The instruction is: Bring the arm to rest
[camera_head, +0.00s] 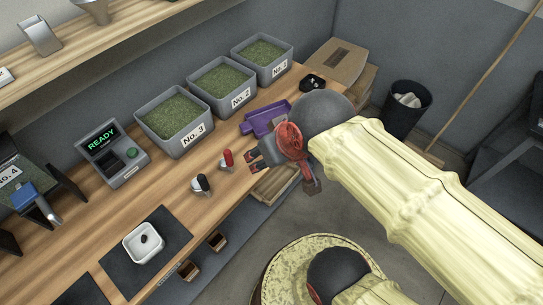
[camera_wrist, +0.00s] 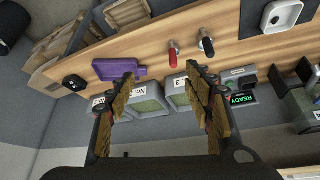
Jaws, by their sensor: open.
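My gripper (camera_head: 283,172) hangs over the right part of the wooden counter's front edge in the head view, at the end of my cream-covered arm. In the wrist view my gripper (camera_wrist: 161,108) shows two separated fingers with nothing between them. It is open and empty. A purple tray (camera_head: 265,118) lies just behind the gripper on the counter, and it also shows in the wrist view (camera_wrist: 118,69). Whether the gripper touches anything is hard to tell, but the wrist view shows a gap to the counter.
Bins No. 1 (camera_head: 262,57), No. 2 (camera_head: 220,85) and No. 3 (camera_head: 174,116) hold green beans. A red-handled tool (camera_head: 226,158) and a black-handled one (camera_head: 202,184) stand near the gripper. A white dish (camera_head: 144,242) and a READY display unit (camera_head: 112,154) are left.

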